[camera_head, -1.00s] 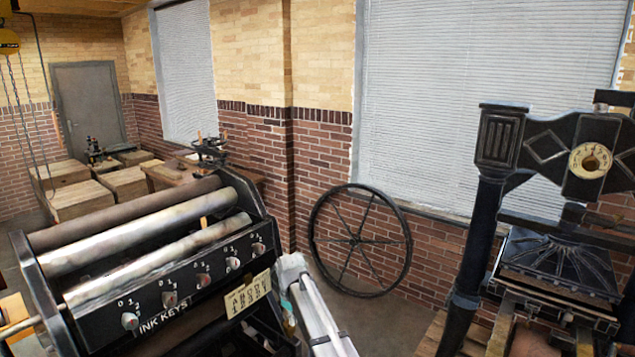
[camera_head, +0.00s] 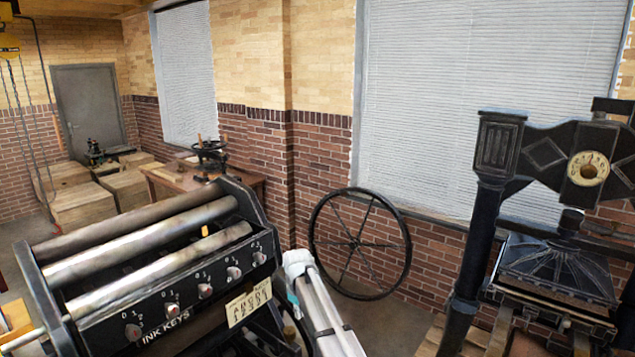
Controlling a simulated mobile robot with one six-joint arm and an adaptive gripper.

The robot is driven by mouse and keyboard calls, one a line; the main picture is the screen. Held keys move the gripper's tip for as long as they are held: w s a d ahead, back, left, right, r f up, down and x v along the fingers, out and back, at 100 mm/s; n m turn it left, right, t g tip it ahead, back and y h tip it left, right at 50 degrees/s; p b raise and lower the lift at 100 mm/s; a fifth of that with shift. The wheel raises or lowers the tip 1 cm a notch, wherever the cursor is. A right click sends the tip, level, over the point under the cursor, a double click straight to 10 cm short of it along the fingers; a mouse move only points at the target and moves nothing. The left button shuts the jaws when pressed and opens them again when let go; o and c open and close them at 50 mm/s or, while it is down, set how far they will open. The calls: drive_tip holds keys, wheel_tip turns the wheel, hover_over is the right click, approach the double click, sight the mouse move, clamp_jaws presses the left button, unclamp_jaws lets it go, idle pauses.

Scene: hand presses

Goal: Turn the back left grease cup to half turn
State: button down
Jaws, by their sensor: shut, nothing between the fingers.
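I cannot make out a part that is clearly the back left grease cup. On the left stands a black roller machine (camera_head: 210,318) with long metal rollers and a row of numbered ink keys (camera_head: 205,291) on its front. A small yellow part (camera_head: 204,231) shows between its rollers; I cannot tell what it is. My white arm rises at the lower middle, just right of this machine. My gripper is not visible in the head view.
A black hand press (camera_head: 560,262) with a round dial (camera_head: 588,168) stands at the right. A large spoked wheel (camera_head: 406,243) leans by the brick wall. Wooden crates (camera_head: 85,205) and a wooden table (camera_head: 180,179) stand at the back left. Some floor shows beyond my arm.

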sight(290, 333)
drive_tip(key=shift+f, duration=0.2)
wheel_tip(290, 333, down, 7)
drive_tip(key=b, duration=0.7)
drive_tip(key=shift+r, duration=0.2)
drive_tip(key=shift+a, duration=0.3)
idle(1.2)
drive_tip(key=shift+s+a, duration=0.35)
drive_tip(key=shift+s, duration=0.25)
drive_tip(key=shift+s+a, duration=0.3)
drive_tip(key=shift+a, duration=0.15)
idle(0.9)
drive_tip(key=shift+s+d, duration=0.2)
drive_tip(key=shift+s, duration=0.2)
idle(0.4)
